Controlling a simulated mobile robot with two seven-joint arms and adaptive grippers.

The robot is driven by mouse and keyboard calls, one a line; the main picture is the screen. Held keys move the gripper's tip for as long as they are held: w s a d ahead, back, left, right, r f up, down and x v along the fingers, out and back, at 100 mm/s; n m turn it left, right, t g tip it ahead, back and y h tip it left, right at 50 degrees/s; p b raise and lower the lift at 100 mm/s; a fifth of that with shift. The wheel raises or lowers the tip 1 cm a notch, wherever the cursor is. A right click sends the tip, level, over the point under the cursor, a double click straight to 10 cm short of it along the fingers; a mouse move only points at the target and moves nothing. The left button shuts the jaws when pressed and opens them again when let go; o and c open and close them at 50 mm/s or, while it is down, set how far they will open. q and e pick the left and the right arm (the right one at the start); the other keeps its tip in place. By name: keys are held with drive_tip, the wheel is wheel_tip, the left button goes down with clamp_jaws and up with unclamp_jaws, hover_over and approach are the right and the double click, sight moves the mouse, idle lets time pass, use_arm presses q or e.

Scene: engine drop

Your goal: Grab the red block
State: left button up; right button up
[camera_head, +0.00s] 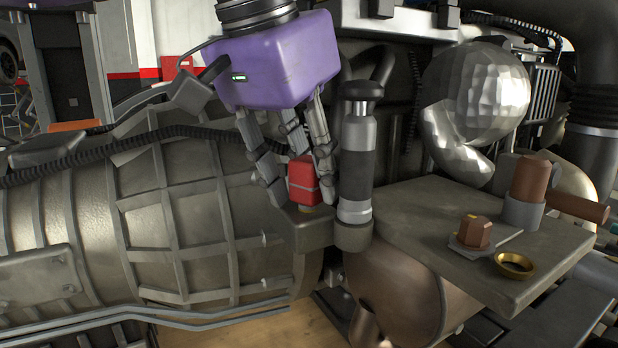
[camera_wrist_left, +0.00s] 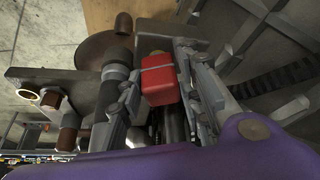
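The red block (camera_head: 303,182) stands upright on a small grey ledge at the side of the large ribbed engine body, with a brass-coloured piece under it. My left gripper (camera_head: 299,180), purple with grey jointed fingers, reaches down from above with its fingers on both sides of the block. A narrow gap shows between the left-hand finger and the block; the right-hand finger is very close to it, and contact is unclear. In the left wrist view the red block (camera_wrist_left: 161,82) has a grey band and sits between the spread fingers (camera_wrist_left: 163,90). My right gripper is not in view.
A dark cylinder with a black cap (camera_head: 358,150) stands close to the right of the block and fingers. A grey shelf (camera_head: 420,220) further right bears a brown hexagonal piece (camera_head: 474,231), a brass ring (camera_head: 514,265) and a brown cylinder (camera_head: 529,180). A faceted silver pipe (camera_head: 485,92) is behind.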

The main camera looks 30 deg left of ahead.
use_arm(q)
clamp_jaws()
drive_tip(key=shift+r, duration=0.15)
